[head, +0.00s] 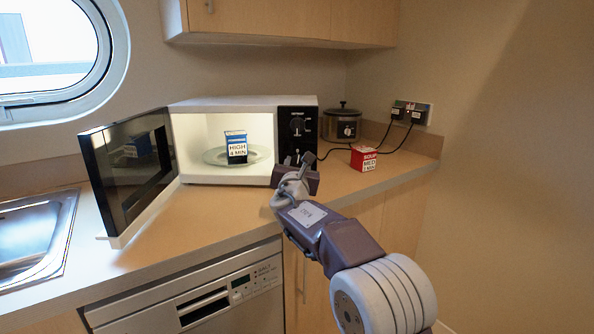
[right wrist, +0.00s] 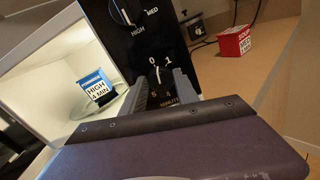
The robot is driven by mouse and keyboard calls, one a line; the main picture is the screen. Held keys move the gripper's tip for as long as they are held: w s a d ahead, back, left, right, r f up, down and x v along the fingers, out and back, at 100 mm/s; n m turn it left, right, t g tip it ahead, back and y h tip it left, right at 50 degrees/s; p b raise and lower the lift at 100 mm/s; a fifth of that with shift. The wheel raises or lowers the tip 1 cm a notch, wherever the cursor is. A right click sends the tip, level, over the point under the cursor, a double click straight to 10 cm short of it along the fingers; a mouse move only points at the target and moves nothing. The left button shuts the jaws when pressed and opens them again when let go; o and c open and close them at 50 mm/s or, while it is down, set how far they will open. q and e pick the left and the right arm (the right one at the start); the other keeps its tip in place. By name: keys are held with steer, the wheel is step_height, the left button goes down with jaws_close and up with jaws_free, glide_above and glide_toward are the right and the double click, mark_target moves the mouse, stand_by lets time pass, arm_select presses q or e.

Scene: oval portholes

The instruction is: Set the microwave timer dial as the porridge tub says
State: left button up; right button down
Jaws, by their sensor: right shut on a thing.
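The porridge tub (head: 236,148), blue and white, stands on the glass turntable in the open, lit microwave (head: 225,103). Its label reads "HIGH 4 MIN", also legible in the right wrist view (right wrist: 97,88). My right gripper (head: 296,163) is at the lower part of the black control panel (head: 311,118). In the right wrist view its fingers (right wrist: 164,84) are shut on the timer dial (right wrist: 160,76), which is marked "MINUTES". A 0, a 1 and a 5 show around it; the fingers hide the other marks and its setting is unclear. My left gripper is out of view.
The power dial (head: 297,124) sits above, with HIGH and MED marks. The microwave door (head: 128,170) stands open to the left. A red soup box (head: 363,158), a slow cooker (head: 342,124) and plugged sockets with cables (head: 411,112) are to the right. A sink (head: 35,240) is at left.

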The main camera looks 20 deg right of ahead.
steer(key=m+b, duration=0.1)
steer(key=m, duration=0.1)
steer(key=m+b, duration=0.1)
steer(key=shift+f+m+b, duration=0.3)
steer(key=shift+m+b, duration=0.1)
steer(key=m+b, duration=0.2)
steer(key=m, duration=0.2)
steer(key=shift+d+b, duration=0.1)
steer(key=shift+b, duration=0.3)
steer(key=m+b, duration=0.4)
steer(key=m, duration=0.4)
steer(key=shift+s+f+m, duration=0.1)
steer(key=shift+f+m, duration=0.05)
steer(key=shift+m, duration=0.15)
steer(key=m+b, duration=0.1)
steer(key=m, duration=0.3)
steer(key=shift+b, duration=0.35)
steer(key=m+b, duration=0.1)
steer(key=m, duration=0.3)
steer(key=shift+f, duration=0.1)
steer(key=m, duration=0.4)
steer(key=shift+m+b, duration=0.3)
steer(key=shift+b, duration=0.1)
steer(key=shift+m, duration=2.2)
